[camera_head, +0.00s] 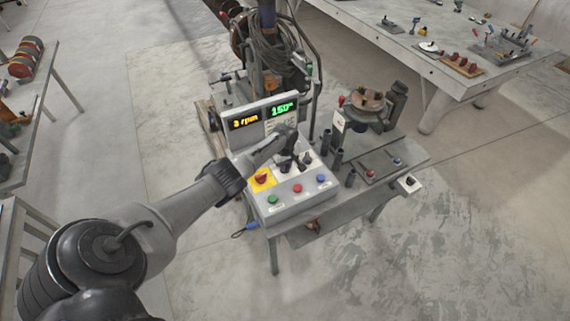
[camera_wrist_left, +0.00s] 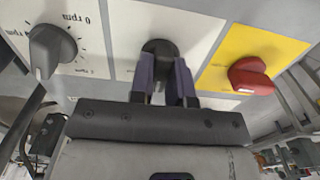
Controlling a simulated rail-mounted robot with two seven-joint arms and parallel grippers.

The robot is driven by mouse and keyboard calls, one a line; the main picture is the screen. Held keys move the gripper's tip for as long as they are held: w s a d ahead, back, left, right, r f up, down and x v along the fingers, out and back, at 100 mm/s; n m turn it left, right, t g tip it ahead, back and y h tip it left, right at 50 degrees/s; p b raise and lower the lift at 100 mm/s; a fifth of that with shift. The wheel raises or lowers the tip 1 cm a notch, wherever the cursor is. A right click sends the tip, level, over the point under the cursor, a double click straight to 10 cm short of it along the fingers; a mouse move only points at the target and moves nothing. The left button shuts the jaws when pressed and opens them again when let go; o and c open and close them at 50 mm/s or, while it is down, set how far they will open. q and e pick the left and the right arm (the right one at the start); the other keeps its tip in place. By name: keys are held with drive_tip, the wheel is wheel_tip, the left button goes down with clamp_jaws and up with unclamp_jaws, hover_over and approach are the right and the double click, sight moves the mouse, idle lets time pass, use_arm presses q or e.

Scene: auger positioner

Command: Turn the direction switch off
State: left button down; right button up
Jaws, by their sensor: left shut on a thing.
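The control box (camera_head: 293,207) stands on the small machine table, with a lit display above its sloped panel. My left arm comes in from the left, and my left gripper (camera_head: 288,163) is over the middle of the panel. In the left wrist view, the gripper (camera_wrist_left: 163,88) is shut on the black middle knob (camera_wrist_left: 160,47), one finger on each side. This knob appears to be the direction switch. It sits on a white label between the grey rpm knob (camera_wrist_left: 50,50) and the red switch (camera_wrist_left: 251,77) on yellow. The fingers partly hide the knob and its label.
The display (camera_head: 264,117) reads 3 rpm and about 150. Green (camera_head: 272,199), red (camera_head: 297,188) and blue (camera_head: 321,179) buttons line the panel's front. The positioner (camera_head: 369,105) stands to the right, cables behind. A long workbench (camera_head: 425,58) is at the back right.

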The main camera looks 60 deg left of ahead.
idle(0.3)
use_arm(q)
drive_tip(key=c, duration=1.1)
unclamp_jaws()
drive_tip(key=shift+r, duration=0.15)
drive_tip(key=shift+r+p, duration=1.6)
drive_tip(key=shift+r, duration=5.15)
